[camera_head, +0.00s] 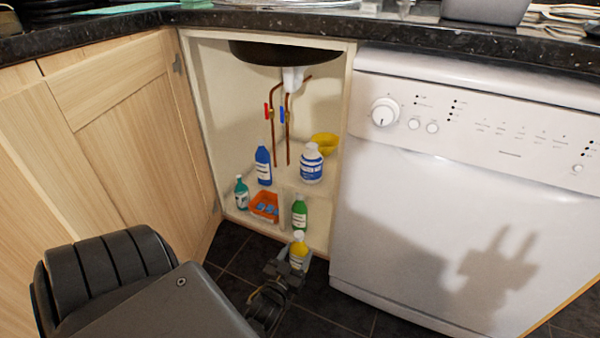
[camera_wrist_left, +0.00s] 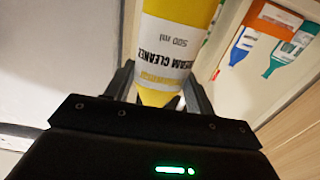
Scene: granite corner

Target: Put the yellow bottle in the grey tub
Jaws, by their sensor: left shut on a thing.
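The yellow bottle (camera_head: 298,250) is held by my left gripper (camera_head: 292,264), in front of the open cupboard under the sink. In the left wrist view the yellow bottle (camera_wrist_left: 178,48) sits between the two fingers of my left gripper (camera_wrist_left: 160,82), its white label reading upside down. The gripper is shut on it. A grey tub (camera_head: 485,11) stands on the worktop above the dishwasher, cut off by the top edge of the head view, so its inside is hidden. My right gripper is not in view.
The dishwasher (camera_head: 460,210) stands right. Dark floor (camera_head: 325,305) lies below.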

